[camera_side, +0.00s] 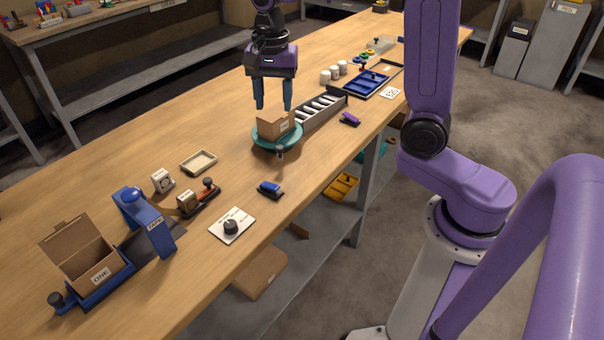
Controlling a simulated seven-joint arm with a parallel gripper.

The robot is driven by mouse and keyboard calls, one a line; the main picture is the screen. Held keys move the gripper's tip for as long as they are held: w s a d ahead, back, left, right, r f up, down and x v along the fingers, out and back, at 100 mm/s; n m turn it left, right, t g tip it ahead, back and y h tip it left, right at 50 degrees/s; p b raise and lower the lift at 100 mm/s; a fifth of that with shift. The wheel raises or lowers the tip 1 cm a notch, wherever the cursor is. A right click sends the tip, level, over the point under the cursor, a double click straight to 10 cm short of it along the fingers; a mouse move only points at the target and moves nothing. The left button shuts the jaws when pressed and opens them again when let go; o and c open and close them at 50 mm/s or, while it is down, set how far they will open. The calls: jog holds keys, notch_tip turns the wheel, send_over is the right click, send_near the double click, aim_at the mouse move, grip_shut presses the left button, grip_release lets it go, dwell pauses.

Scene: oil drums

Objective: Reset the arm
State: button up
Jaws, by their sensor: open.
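My gripper (272,95) points down above the middle of the wooden workbench (330,180), its two blue fingers apart. It is directly over a small open cardboard box (278,128) that stands on a round teal turntable (273,143). The fingertips are close to the top of this box; I cannot tell if they touch it. Nothing shows between the fingers. My purple arm reaches in from the right side and hides part of the bench's right end.
An open box marked ONE (92,265) sits in a blue fixture beside a blue tape holder (145,222). A slotted grey rack (322,108), white cylinders (333,73) and a blue tray (366,83) stand behind the turntable. The bench's left-middle is mostly clear.

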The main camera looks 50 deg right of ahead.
jog(key=s+f+n, duration=0.2)
jog(key=s+n, duration=1)
jog(key=s, duration=0.1)
jog(key=s+a+f+n, duration=0.1)
jog(key=s+n, duration=1.1)
jog(key=s, duration=0.1)
jog(key=shift+s+a+f, duration=0.25)
jog(key=shift+f, duration=0.15)
